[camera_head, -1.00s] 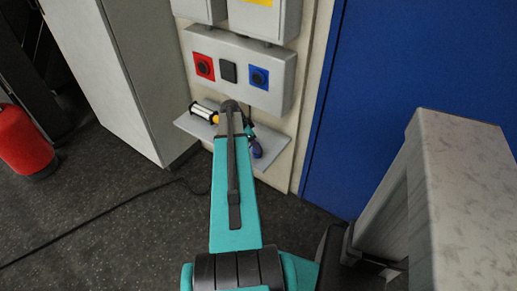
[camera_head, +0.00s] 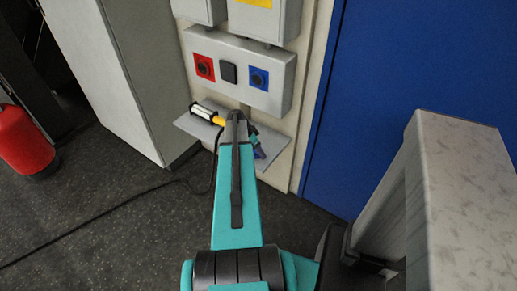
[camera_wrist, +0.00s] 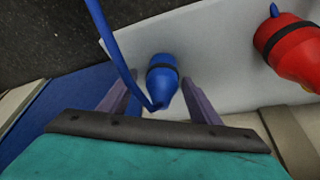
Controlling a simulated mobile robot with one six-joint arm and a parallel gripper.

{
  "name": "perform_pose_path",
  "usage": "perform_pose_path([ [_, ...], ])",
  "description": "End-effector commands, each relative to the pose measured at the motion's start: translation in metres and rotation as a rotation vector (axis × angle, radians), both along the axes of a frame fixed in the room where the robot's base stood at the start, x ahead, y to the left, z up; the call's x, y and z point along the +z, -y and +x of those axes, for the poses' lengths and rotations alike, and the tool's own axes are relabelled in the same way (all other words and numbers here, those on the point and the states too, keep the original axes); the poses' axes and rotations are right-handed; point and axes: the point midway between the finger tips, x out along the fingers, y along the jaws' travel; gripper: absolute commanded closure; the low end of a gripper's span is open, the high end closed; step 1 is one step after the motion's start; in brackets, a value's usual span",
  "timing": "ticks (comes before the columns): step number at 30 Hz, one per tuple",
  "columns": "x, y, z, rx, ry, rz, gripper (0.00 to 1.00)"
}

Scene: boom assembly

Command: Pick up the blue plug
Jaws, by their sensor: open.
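The blue plug (camera_wrist: 162,76) with a dark band stands out on a pale shelf (camera_wrist: 215,60) in the wrist view. A blue cable (camera_wrist: 108,38) runs past its left side. My gripper (camera_wrist: 159,88) is open, with one purple finger on each side of the plug. Gaps show between the fingers and the plug. How far the fingertips are from it in depth I cannot tell. In the head view my arm covers much of this spot above the wall shelf (camera_head: 188,125).
A red plug (camera_wrist: 292,48) lies to the right in the wrist view. A yellow and white lamp (camera_head: 203,111) lies on the shelf's left. Above is a grey panel (camera_head: 233,88) with a red socket (camera_head: 204,68) and a blue socket (camera_head: 259,78).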

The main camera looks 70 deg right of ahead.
Motion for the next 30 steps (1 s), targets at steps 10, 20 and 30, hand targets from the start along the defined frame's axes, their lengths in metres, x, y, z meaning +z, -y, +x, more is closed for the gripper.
perform_pose_path([
  [10,-0.0008,0.0001,0.0001,0.0,0.001,-0.001,0.43],
  [20,-0.0007,0.0,0.0004,0.001,0.0,0.0,0.63],
  [30,-0.0005,0.0,0.0005,0.001,0.0,0.0,0.97],
])
